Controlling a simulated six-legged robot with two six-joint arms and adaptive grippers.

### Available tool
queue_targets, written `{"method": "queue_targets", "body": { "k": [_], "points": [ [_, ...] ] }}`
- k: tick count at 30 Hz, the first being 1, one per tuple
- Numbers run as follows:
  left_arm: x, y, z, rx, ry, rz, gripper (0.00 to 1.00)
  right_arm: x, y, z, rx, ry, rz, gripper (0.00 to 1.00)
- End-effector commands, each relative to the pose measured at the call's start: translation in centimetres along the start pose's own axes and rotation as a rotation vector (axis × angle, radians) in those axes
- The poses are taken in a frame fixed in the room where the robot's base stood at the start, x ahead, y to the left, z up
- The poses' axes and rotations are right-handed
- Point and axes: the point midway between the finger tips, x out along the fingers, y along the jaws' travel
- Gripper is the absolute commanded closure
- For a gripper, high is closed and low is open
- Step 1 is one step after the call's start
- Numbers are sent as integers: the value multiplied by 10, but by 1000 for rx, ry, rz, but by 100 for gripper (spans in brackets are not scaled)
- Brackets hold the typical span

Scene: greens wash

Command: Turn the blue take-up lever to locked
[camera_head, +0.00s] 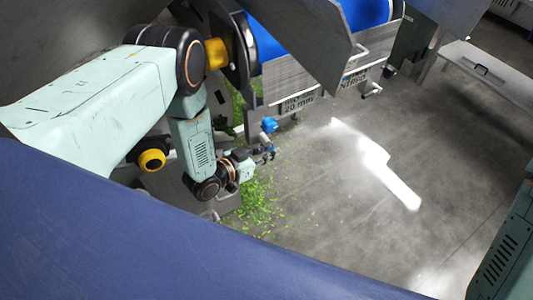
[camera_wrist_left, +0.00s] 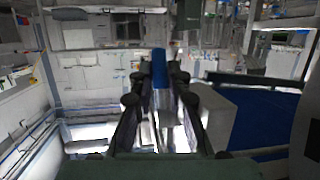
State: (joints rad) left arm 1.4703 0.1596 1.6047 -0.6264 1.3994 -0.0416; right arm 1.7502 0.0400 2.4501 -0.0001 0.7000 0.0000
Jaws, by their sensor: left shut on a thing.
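The blue take-up lever (camera_head: 269,125) shows in the head view just below the conveyor's side plate. In the left wrist view the blue lever (camera_wrist_left: 159,68) stands upright between the fingertips. My left gripper (camera_head: 268,152) comes in from the left, below the conveyor, right at the lever. In the left wrist view my left gripper (camera_wrist_left: 159,75) is shut on the lever, with a finger on either side of it. The lever's pivot and any locked marking cannot be made out. My right gripper is not in view.
Green leaf scraps (camera_head: 258,205) litter the floor below my left gripper. The grey floor (camera_head: 340,190) to the right is open. A pale table (camera_head: 490,72) stands at the far right.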

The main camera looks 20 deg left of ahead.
Motion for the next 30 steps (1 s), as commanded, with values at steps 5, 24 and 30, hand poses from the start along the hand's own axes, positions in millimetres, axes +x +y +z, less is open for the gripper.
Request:
{"method": "queue_targets", "body": {
  "k": [5, 24, 30],
  "points": [
    [8, -8, -2, -15, 146, -10, 100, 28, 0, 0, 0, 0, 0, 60],
    [16, -5, -16, -75, 494, 19, 100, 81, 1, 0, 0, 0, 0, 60],
    [16, -5, -18, -78, 518, 20, 100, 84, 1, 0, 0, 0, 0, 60]
  ]
}}
